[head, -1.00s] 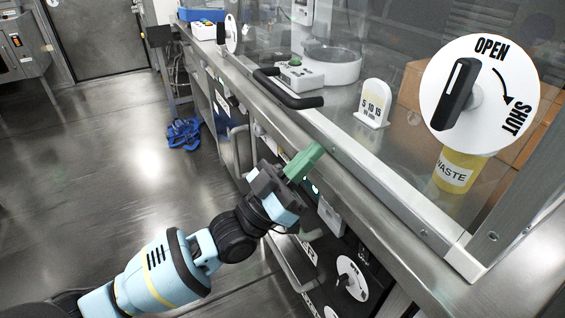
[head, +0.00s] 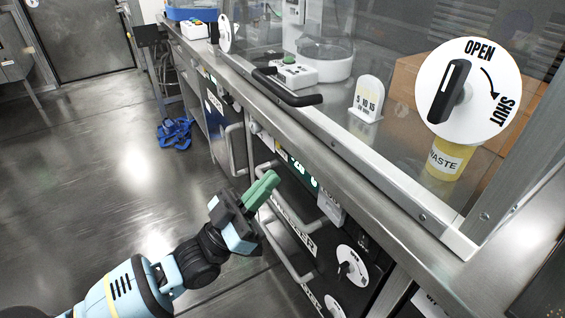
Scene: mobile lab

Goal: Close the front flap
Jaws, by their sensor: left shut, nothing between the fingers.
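The front flap (head: 372,174) looks like the clear panel of the bench-top enclosure, with a pale metal lower frame. A black bar handle (head: 287,92) sits on its front. I cannot tell whether a gap remains under the lower frame. My left gripper (head: 268,183), with green fingers, is shut and empty. It is in front of the bench, below the counter edge, near the cabinet fronts and well apart from the flap handle. My right gripper is not in view.
A round OPEN/SHUT dial (head: 468,91) is on the enclosure front. A yellow waste container (head: 449,160) and a white 5-10-15 sign (head: 367,98) are behind the panel. Cabinet handles (head: 236,150) stick out below the counter. A blue item (head: 174,133) lies on the open floor at left.

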